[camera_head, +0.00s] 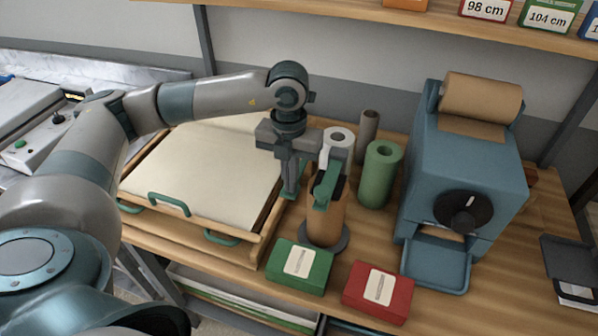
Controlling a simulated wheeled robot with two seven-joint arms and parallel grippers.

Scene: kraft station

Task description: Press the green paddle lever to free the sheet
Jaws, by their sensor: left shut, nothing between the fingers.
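A green paddle lever (327,188) sits on top of an upright brown cylinder (325,222) with a dark round base, near the middle of the table. My left gripper (290,192) points down just left of the lever, its fingers shut with nothing between them. I cannot tell whether the fingers touch the lever. A large cream sheet (205,165) lies in a wooden tray with green handles, left of the gripper. A brown paper sheet (470,127) also hangs from the roll on the blue dispenser (465,165). My right gripper is out of view.
A white roll (338,140), a grey tube (368,128) and a green roll (380,175) stand close behind and right of the cylinder. A green box (299,267) and a red box (378,291) lie in front. A shelf (330,14) runs above.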

